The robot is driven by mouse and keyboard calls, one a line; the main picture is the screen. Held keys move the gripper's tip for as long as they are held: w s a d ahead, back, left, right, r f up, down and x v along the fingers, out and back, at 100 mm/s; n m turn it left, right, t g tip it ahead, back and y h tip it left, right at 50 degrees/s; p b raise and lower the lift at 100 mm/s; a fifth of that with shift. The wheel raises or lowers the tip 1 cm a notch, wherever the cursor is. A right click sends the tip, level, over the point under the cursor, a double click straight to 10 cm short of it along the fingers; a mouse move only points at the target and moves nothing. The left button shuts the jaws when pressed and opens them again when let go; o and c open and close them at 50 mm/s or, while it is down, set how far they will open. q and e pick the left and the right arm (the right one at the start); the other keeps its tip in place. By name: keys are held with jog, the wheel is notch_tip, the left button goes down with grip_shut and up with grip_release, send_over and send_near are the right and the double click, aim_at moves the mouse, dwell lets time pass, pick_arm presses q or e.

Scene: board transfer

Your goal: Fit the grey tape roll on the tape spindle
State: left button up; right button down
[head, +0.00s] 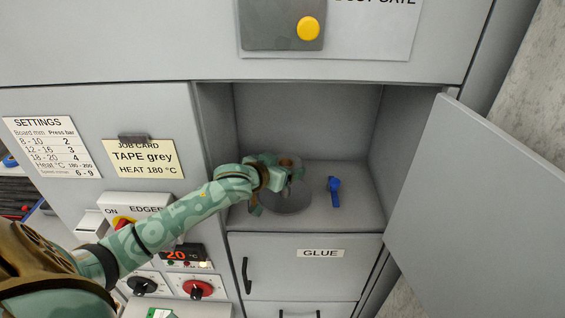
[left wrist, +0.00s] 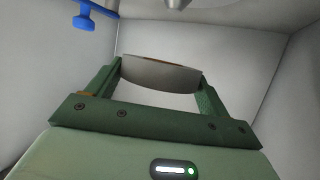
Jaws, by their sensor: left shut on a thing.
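My left gripper (head: 276,178) reaches into the open compartment and is shut on the grey tape roll. In the left wrist view the roll (left wrist: 160,72) is a grey curved band between the two green fingers. In the head view the roll's brown core (head: 287,161) shows just beyond the gripper. A round grey plate (head: 291,203), apparently part of the tape spindle, lies below the gripper. The spindle's post is hidden, so I cannot tell whether the roll is around it. My right gripper is not in view.
A blue handle (head: 334,191) stands on the compartment floor to the right; it also shows in the left wrist view (left wrist: 88,17). The compartment door (head: 480,200) is open on the right. A job card (head: 143,160) reads "TAPE grey". The GLUE drawer (head: 300,275) is closed.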

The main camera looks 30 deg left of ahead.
pick_arm(q)
jog(key=shift+s+r, duration=0.1)
jog(key=shift+r+p, duration=0.1)
jog(key=shift+p, duration=0.25)
jog(key=shift+f, duration=0.25)
notch_tip(320, 180, down, 3)
jog(key=shift+r+b, duration=0.15)
jog(key=shift+b, duration=0.55)
jog(key=shift+f+b, duration=0.35)
jog(key=shift+f, duration=0.45)
jog(key=shift+r+p, duration=0.1)
jog(key=shift+p, duration=0.4)
